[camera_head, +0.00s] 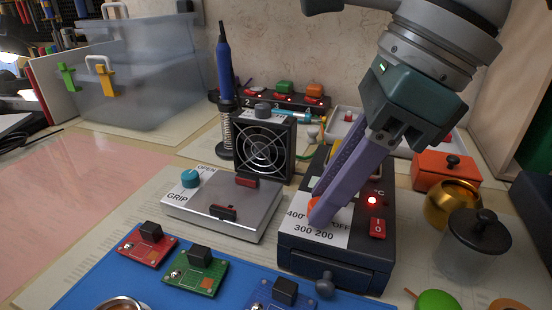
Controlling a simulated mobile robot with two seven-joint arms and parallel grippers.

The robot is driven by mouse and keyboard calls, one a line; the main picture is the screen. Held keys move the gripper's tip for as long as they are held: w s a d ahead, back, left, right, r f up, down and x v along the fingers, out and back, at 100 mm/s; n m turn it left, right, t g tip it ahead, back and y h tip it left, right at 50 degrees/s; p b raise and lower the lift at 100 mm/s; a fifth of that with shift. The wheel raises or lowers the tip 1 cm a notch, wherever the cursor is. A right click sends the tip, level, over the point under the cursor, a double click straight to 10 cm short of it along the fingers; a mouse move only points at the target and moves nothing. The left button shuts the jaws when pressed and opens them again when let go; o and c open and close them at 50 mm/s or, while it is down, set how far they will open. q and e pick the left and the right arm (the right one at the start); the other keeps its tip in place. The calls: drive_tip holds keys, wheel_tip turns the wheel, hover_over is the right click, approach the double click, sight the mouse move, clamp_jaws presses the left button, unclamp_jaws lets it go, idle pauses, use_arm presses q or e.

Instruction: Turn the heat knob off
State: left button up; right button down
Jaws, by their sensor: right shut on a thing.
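The heat knob (312,203) is orange and sits on a white dial label on top of the dark soldering station (335,268). The label (312,232) reads 400, 300, 200 and OFF. My right gripper (321,212) comes down from the upper right, its purple fingers shut on the heat knob. The fingers hide most of the knob, so where it points cannot be told. A red light (372,200) glows on the station, above a red I/O switch (377,229). My left gripper is not in view.
A fan (262,148) and a soldering iron in its stand (225,75) stand behind left. A grey GRIP plate (215,215) is left. Circuit boards (195,275) lie on a blue mat in front. A brass pot (452,203) and lidded jar (470,250) stand right.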

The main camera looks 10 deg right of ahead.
drive_tip(key=n+b, duration=0.1)
drive_tip(key=n+g+b, duration=0.1)
drive_tip(key=n, duration=0.1)
drive_tip(key=shift+w+f+n+y, duration=0.1)
drive_tip(key=shift+w+n+y, duration=0.1)
drive_tip(key=shift+n+y, duration=0.1)
drive_tip(key=n+g+b, duration=0.1)
drive_tip(key=n+b, duration=0.1)
drive_tip(key=n, duration=0.1)
drive_tip(key=shift+w+n+g, duration=0.1)
drive_tip(key=shift+n+g, duration=0.2)
drive_tip(key=shift+g, duration=0.1)
drive_tip(key=n+g+b, duration=0.1)
drive_tip(key=n+b, duration=0.1)
drive_tip(key=n, duration=0.1)
drive_tip(key=shift+w+h, duration=0.1)
drive_tip(key=shift+h, duration=0.3)
drive_tip(key=shift+n+g+b, duration=0.35)
drive_tip(key=shift+n+g, duration=0.05)
drive_tip(key=shift+n, duration=0.9)
drive_tip(key=shift+h, duration=0.3)
drive_tip(key=c, duration=0.7)
unclamp_jaws()
drive_tip(key=shift+o, duration=0.2)
drive_tip(key=p+v, duration=0.2)
drive_tip(key=v, duration=0.8)
drive_tip(key=shift+p, duration=0.35)
drive_tip(key=shift+w, duration=0.1)
